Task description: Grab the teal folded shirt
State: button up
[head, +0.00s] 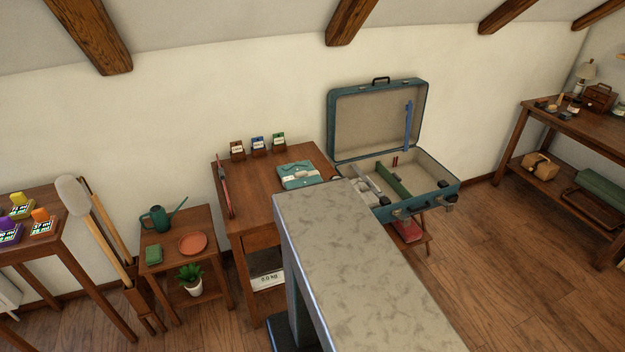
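The teal folded shirt (298,175) lies flat on top of the brown wooden table (262,196) near the middle of the head view. It has a pale patch on its upper face. Its top is in plain view and nothing is seen holding it. I cannot make out my gripper in this view, so its place relative to the shirt and its opening do not show. The right front part of the table is hidden by a large grey shape in the foreground.
Several small labelled boxes (258,147) stand behind the shirt. An open teal suitcase (378,88) is to the right. A low table (166,225) with a watering can (157,217) and an orange dish (193,243) is to the left. Bare floor (490,270) shows at the right.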

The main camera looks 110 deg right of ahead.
aim_at(299, 173)
jog(key=z, duration=0.25)
jog(key=k, duration=0.2)
jog(key=z, duration=2.5)
jog(key=i, duration=0.6)
jog(key=z, duration=0.1)
jog(key=k, duration=0.25)
